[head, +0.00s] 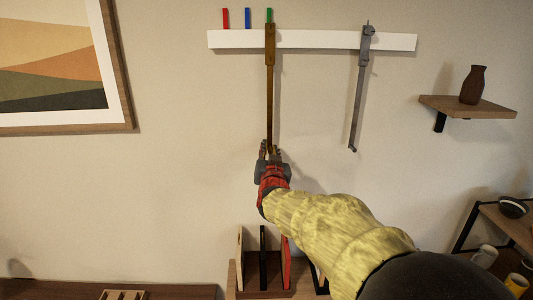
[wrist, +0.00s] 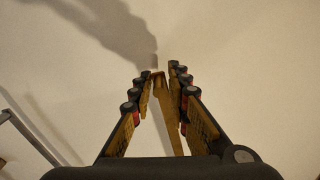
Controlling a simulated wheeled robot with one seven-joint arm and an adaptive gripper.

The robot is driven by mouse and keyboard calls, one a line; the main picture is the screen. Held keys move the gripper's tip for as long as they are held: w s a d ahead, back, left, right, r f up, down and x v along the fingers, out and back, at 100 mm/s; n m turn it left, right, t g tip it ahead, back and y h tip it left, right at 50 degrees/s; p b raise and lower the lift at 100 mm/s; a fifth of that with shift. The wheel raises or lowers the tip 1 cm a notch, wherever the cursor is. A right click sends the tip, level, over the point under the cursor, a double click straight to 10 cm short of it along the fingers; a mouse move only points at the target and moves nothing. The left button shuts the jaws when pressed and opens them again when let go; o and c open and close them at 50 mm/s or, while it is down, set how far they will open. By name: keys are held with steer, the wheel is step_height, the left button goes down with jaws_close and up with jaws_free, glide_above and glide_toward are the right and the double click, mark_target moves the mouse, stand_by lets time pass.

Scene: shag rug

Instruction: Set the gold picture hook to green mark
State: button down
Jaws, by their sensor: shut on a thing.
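The gold picture hook (head: 270,95) hangs from the white rail (head: 320,40) on the wall, its long rod pointing down. Its top lies directly below the green mark (head: 269,15), lined up with it from side to side. A red mark (head: 225,18) and a blue mark (head: 247,18) stand to the left. My gripper (head: 270,152) is shut on the lower end of the gold hook. In the wrist view the gold hook (wrist: 167,115) shows between the fingers of my gripper (wrist: 160,85); the exact contact is partly hidden.
A grey hook (head: 358,95) hangs on the same rail to the right. A framed picture (head: 120,65) is at the left. A wall shelf (head: 465,107) with a brown vase (head: 473,85) is at the right. A rack with several upright items is below my gripper.

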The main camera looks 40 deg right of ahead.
steer(key=c, duration=1.9)
jaws_free()
steer(key=v, duration=1.2)
